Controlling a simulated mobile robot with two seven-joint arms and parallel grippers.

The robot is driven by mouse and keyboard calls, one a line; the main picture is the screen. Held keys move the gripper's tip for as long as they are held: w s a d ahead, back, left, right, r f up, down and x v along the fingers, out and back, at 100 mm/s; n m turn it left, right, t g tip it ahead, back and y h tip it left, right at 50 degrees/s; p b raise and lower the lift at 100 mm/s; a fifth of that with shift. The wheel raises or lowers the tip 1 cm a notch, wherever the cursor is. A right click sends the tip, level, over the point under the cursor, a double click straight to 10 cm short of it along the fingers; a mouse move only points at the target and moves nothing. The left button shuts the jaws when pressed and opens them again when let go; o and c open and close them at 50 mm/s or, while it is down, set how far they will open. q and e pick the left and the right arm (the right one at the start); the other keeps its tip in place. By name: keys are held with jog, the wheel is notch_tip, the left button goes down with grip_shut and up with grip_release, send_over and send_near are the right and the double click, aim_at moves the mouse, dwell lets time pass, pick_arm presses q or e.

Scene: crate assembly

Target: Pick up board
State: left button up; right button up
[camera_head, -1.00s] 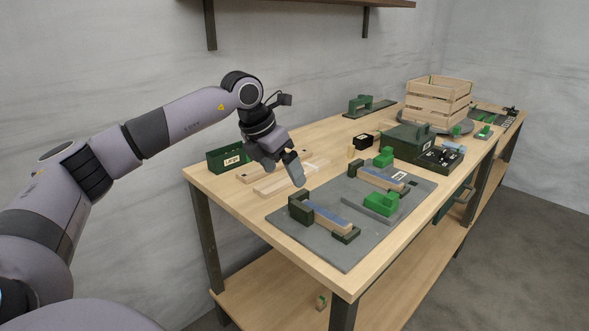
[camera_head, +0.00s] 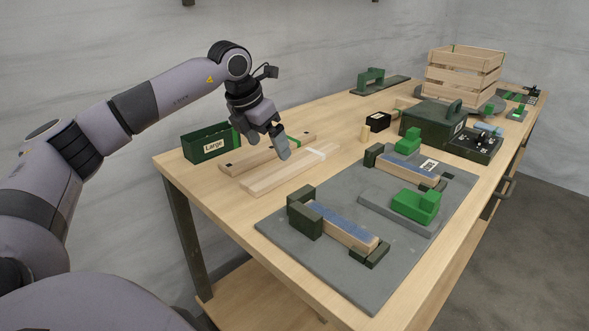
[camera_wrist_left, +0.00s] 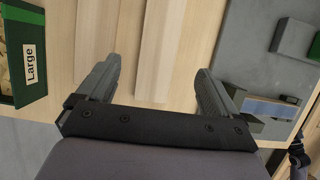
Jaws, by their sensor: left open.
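Pale wooden boards lie flat on the workbench. The front stack (camera_head: 262,182) has a white band near its far end. A second board group (camera_head: 236,163) lies behind it, with a green band at its far end. My left gripper (camera_head: 268,150) is open and empty above these boards, pointing down. In the left wrist view its fingers (camera_wrist_left: 157,72) stand on either side of a pale board (camera_wrist_left: 152,40), apart from it. Another board (camera_wrist_left: 97,25) lies just left of that. My right gripper is not in view.
A green box labelled Large (camera_head: 207,144) stands left of the boards. A grey fixture mat (camera_head: 290,255) with wood pieces in dark green clamps lies to the right. A green toolbox (camera_head: 425,120) and a slatted wooden crate (camera_head: 462,75) stand farther back.

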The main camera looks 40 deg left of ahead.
aim_at(281, 169)
pick_arm(q)
jog(key=shift+w+a+f, duration=0.25)
jog(key=shift+w+f, duration=0.05)
jog(key=shift+f, duration=0.3)
jog(key=shift+w+f, duration=0.15)
jog(key=shift+f, duration=0.1)
jog(key=x, duration=0.6)
jog(key=shift+w+d+f, duration=0.1)
jog(key=shift+w+d, duration=0.05)
jog(key=shift+d, duration=0.05)
jog(key=c, duration=1.2)
